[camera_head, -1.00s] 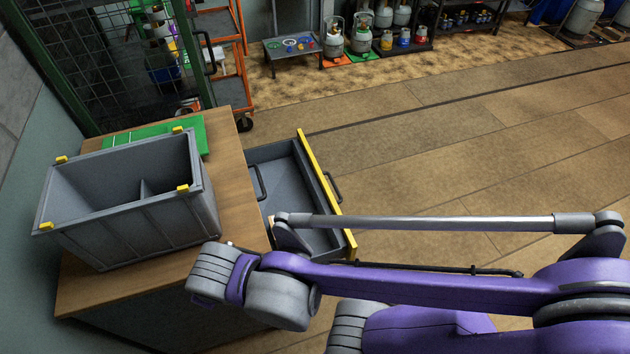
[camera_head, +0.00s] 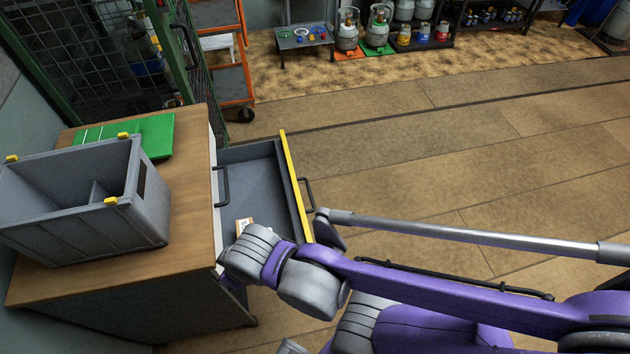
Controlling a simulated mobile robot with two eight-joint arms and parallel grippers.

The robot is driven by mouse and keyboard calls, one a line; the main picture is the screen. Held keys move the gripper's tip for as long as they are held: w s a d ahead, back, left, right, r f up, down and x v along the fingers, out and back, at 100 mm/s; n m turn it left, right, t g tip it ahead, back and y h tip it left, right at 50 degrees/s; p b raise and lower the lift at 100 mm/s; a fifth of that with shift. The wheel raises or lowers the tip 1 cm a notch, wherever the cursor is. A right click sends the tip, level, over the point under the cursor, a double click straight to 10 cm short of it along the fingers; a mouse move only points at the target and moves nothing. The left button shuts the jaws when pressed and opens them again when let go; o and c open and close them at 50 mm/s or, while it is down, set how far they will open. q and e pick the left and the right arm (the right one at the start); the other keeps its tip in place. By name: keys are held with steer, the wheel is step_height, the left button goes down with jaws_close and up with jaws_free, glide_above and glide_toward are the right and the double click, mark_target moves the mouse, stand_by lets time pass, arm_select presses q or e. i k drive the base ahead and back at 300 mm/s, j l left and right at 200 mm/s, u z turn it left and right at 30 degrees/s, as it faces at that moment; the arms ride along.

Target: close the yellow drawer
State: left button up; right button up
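The yellow drawer (camera_head: 296,188) stands pulled out from the wooden-topped cabinet (camera_head: 190,200). Its front has a yellow top edge and a dark handle (camera_head: 308,196), and its inside is grey. A small white and orange item (camera_head: 243,225) shows inside it. My purple and grey arm comes in from the right, and its grey end covers the near corner of the drawer. I cannot tell if the arm touches the drawer. The fingers of my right gripper do not show. My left gripper is not in view.
A grey crate (camera_head: 95,228) with yellow corners and a green board (camera_head: 150,135) sit on the cabinet top. A second dark handle (camera_head: 222,188) is on the cabinet front. An orange cart (camera_head: 233,75) stands behind. The floor right of the drawer is clear.

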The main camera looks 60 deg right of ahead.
mark_target(262, 186)
steer(key=k+l, duration=0.35)
steer(key=l, duration=0.3)
steer(key=k+l+z, duration=0.1)
steer(key=l+z, duration=0.15)
steer(key=z, duration=0.2)
steer(key=k+l+z, duration=0.1)
steer(key=z, duration=0.3)
steer(key=l+z, duration=0.2)
steer(key=z, duration=0.15)
